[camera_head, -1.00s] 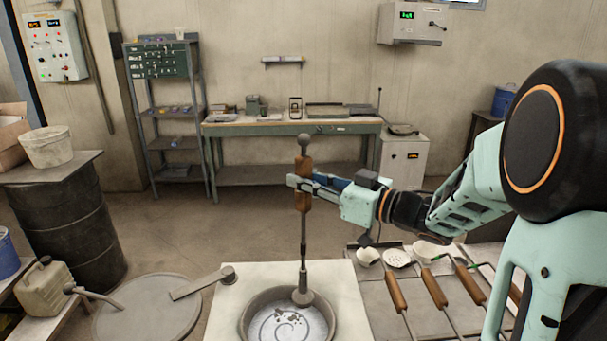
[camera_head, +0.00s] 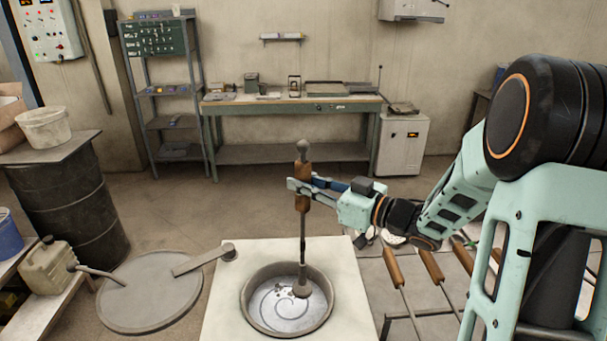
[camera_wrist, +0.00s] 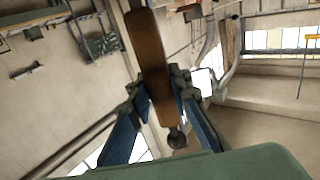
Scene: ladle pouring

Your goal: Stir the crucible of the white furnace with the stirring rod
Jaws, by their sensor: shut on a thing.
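The stirring rod (camera_head: 303,230) hangs upright in the head view, its brown wooden handle held by my gripper (camera_head: 299,187). My gripper is shut on the handle, which also fills the middle of the wrist view (camera_wrist: 150,60) between the jaws (camera_wrist: 160,98). The rod's round grey lower end (camera_head: 302,288) shows within the crucible opening, toward its right side. The crucible (camera_head: 247,310) is a round grey rim set in the white furnace top (camera_head: 225,310). Its pale silvery content (camera_head: 280,312) has dark bits and swirl marks on it. I cannot tell how deep the rod's end sits.
A round grey lid (camera_head: 150,295) with an arm lies open left of the furnace. A rack with wooden-handled ladles (camera_head: 432,267) stands to the right, under my arm. A black drum (camera_head: 75,215) and a jerrycan (camera_head: 50,268) are at the left. A workbench (camera_head: 290,104) stands behind.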

